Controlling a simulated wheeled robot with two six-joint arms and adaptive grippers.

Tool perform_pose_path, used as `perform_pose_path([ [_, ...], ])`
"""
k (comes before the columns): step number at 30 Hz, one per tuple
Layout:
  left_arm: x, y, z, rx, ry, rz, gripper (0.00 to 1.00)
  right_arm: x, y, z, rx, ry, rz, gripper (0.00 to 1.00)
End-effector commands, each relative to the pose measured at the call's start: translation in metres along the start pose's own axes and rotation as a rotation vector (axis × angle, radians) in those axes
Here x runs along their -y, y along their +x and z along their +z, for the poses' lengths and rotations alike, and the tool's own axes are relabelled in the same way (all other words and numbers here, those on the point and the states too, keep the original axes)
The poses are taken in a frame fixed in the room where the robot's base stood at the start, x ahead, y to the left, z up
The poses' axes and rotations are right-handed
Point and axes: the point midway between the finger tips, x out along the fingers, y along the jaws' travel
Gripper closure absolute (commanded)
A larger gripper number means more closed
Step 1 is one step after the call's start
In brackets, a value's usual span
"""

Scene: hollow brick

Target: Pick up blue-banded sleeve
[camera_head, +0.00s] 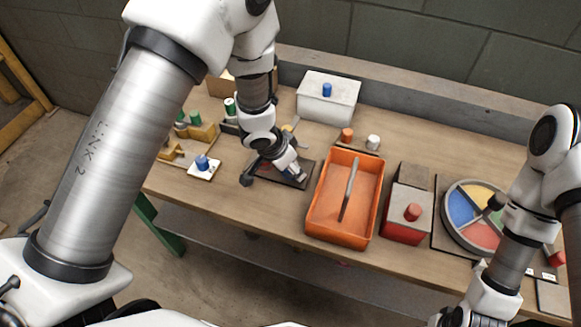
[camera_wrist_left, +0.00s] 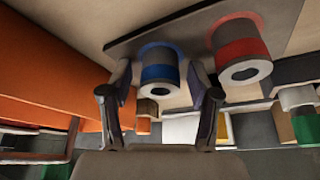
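The blue-banded sleeve (camera_wrist_left: 160,62) is a short hollow cylinder with a pale rim and dark opening. It stands on a dark flat plate (camera_wrist_left: 125,42), which also shows in the head view (camera_head: 299,184). My left gripper (camera_wrist_left: 158,78) is open, with one finger on each side of the blue-banded sleeve and a gap visible at the sides. I cannot tell whether either finger touches it. A red-banded sleeve (camera_wrist_left: 238,48) stands beside it on the plate, outside the fingers. In the head view my left wrist largely hides both sleeves. My right gripper is below the picture edge.
An orange bin (camera_head: 318,210) holding a grey bar stands right of the plate. A white box (camera_head: 327,104) is behind. A small white plate with a blue piece (camera_head: 202,163) lies to the left. A red box (camera_head: 405,225) and a coloured round tray (camera_head: 450,231) are further right.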

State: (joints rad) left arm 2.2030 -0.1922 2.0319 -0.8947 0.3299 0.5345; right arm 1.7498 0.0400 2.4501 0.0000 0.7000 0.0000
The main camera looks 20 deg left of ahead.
Motion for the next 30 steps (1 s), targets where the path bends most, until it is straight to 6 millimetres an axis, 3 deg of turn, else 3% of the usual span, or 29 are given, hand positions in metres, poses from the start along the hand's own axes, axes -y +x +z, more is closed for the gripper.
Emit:
perform_pose_path([
  [1, 0.000, 0.000, 0.000, 0.000, 0.000, 0.000, 0.63, 0.000, 0.000, 0.000, 0.000, 0.000, 0.000, 0.60],
  [4, 0.000, 0.000, 0.000, 0.000, 0.000, 0.000, 0.99, 0.000, 0.000, 0.000, 0.000, 0.000, 0.000, 0.60],
  [5, 0.000, 0.000, 0.000, 0.000, 0.000, 0.000, 1.00, 0.000, 0.000, 0.000, 0.000, 0.000, 0.000, 0.60],
  [17, 0.000, -0.005, -0.002, 0.000, 0.000, 0.000, 1.00, 0.000, -0.003, 0.000, 0.000, 0.000, 0.000, 0.60],
  [24, 0.000, -0.036, -0.016, -0.001, 0.002, -0.001, 1.00, 0.000, -0.022, 0.000, 0.000, 0.000, 0.000, 0.60],
  [30, -0.015, -0.046, 0.020, 0.002, -0.001, 0.000, 1.00, 0.000, 0.004, 0.000, 0.001, 0.000, 0.000, 0.60],
])
